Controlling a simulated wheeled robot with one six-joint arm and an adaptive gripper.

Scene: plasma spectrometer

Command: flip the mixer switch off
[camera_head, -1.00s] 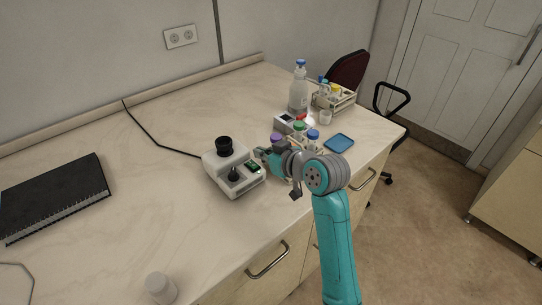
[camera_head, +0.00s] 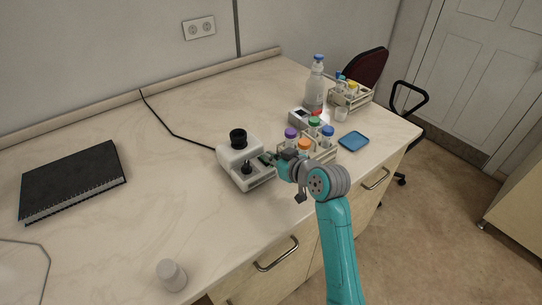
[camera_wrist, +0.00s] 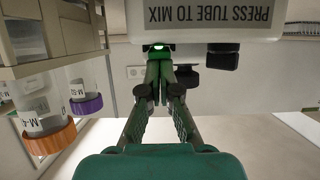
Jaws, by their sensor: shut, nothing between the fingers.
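The mixer (camera_head: 238,157) is a pale box with a black cup on top and a dark knob at its front, standing on the bench. In the wrist view the mixer (camera_wrist: 200,22) appears upside down, with the label "PRESS TUBE TO MIX". A lit green switch (camera_wrist: 158,47) shows at its edge, right at my fingertips. My gripper (camera_head: 267,158) is at the right part of the mixer's front and covers the switch in the head view. In the wrist view my gripper (camera_wrist: 160,68) has its fingers together and empty. I cannot tell whether they touch the switch.
A tube rack (camera_head: 322,155) with several colour-capped tubes stands close right of my gripper; it shows at left in the wrist view (camera_wrist: 50,62). A bottle (camera_head: 315,92), second rack (camera_head: 350,98) and blue tray (camera_head: 354,141) lie beyond.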

